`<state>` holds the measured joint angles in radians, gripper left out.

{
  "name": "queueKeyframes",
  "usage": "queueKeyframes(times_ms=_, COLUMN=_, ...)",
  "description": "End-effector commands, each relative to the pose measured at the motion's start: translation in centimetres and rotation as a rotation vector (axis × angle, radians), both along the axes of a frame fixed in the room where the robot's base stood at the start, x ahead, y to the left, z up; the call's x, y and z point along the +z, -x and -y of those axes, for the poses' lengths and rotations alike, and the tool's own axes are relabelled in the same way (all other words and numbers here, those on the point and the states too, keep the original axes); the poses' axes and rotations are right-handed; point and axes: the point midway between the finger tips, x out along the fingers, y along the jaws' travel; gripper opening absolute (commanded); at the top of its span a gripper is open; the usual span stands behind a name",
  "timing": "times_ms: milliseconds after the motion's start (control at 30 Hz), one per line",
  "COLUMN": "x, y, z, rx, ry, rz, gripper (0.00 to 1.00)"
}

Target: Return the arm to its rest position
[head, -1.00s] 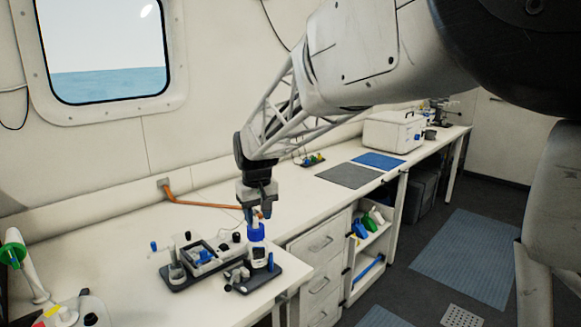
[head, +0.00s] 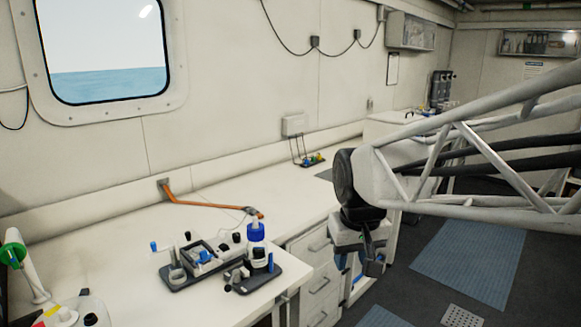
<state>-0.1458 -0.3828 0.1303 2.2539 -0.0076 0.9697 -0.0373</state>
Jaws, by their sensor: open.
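My gripper (head: 360,264) hangs at the end of my arm, to the right of the bench's front edge and in front of the drawers and shelf. Its fingers point down, are open and hold nothing that I can see. The bottle with the blue cap (head: 255,245) stands upright on the dark base at the near end of the bench, well to the left of my gripper and apart from it. My arm's lattice link runs from the right edge of the picture to the wrist and hides part of the bench's far end.
The white bench (head: 290,200) runs along the wall. A dark rig with small parts (head: 195,260) and an orange arm-like piece (head: 205,203) are on it. A green-and-white tool (head: 22,262) stands at far left. Blue mats (head: 468,262) lie on the open floor at right.

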Motion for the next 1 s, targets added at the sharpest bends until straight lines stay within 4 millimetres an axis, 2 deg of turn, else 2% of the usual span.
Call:
queueKeyframes(times_ms=33, x=-0.1, y=1.3, z=0.8, rx=-0.017, ry=-0.001, rz=0.006, gripper=0.4)
queueKeyframes(times_ms=200, x=-1.0, y=5.4, z=3.0, rx=-0.071, ry=-0.005, rz=0.021, gripper=0.4)
queueKeyframes(times_ms=533, x=-3.4, y=12.7, z=6.0, rx=-0.168, ry=-0.011, rz=0.051, gripper=0.4)
queueKeyframes(times_ms=733, x=-4.4, y=14.9, z=6.8, rx=-0.2, ry=-0.012, rz=0.06, gripper=0.4)
queueKeyframes(times_ms=1000, x=-4.7, y=15.4, z=6.9, rx=-0.206, ry=-0.013, rz=0.061, gripper=0.4)
